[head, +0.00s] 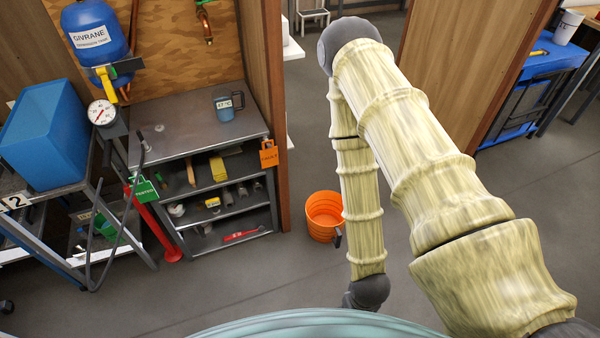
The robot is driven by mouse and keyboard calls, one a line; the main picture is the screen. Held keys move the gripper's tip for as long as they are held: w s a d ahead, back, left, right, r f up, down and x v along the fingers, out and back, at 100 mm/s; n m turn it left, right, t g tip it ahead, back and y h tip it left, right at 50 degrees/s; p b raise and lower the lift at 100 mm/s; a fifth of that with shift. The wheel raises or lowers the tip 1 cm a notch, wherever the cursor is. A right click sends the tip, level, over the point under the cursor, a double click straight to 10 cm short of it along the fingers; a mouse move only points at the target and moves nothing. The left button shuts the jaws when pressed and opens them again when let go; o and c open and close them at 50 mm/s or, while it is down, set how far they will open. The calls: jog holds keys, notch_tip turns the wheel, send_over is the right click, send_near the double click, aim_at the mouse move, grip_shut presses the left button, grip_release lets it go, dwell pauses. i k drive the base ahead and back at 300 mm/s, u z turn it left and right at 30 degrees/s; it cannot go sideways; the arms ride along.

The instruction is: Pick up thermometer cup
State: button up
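The thermometer cup is a blue-grey mug (225,104) with a dark handle on its right and a small display that seems to read 47 °C. It stands upright on the grey metal top of the shelf unit (185,130), towards the back right. My arm is folded at the right of the view, with its forearm hanging down to a dark wrist, well apart from the mug. My gripper is not clearly visible. A small dark piece beside the forearm, near the orange bucket, may be part of it. Whether it is open or shut cannot be seen.
An orange bucket (323,214) stands on the floor right of the shelf unit. A dial gauge (102,113), a blue bin (45,133) and a blue tank (95,33) are at the left. A wooden post (267,90) rises close right of the mug. The metal top is mostly clear.

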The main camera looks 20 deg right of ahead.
aim_at(230, 105)
jog(key=u, duration=2.05)
jog(key=i, duration=1.5)
jog(key=z, duration=2.5)
